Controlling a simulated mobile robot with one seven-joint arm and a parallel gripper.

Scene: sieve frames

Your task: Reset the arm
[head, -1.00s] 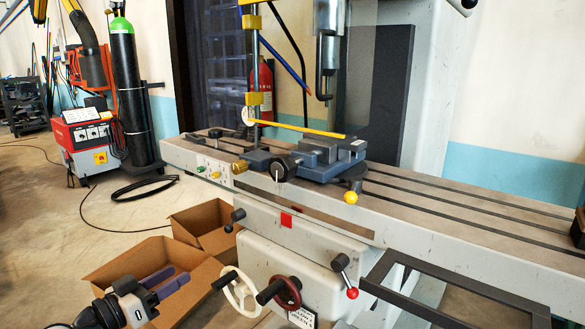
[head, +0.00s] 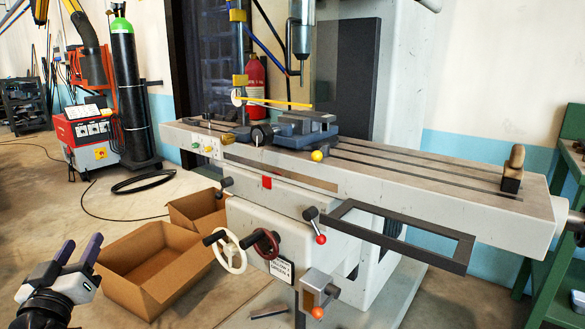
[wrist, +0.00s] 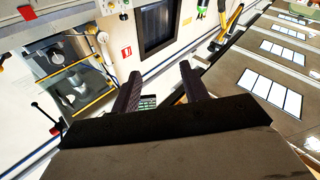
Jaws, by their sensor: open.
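My gripper (head: 80,252) is at the lower left of the head view, left of the larger cardboard box. Its two dark purple fingers point up and stand apart with nothing between them. In the wrist view my gripper (wrist: 158,88) also shows with its fingers spread and empty.
Two open cardboard boxes, a larger one (head: 118,290) and a smaller one (head: 181,219), stand on the floor before the milling machine (head: 420,180). A wooden-handled object (head: 513,170) stands on the machine table's right end. A red welder (head: 85,137) and green-topped cylinder (head: 124,60) stand back left.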

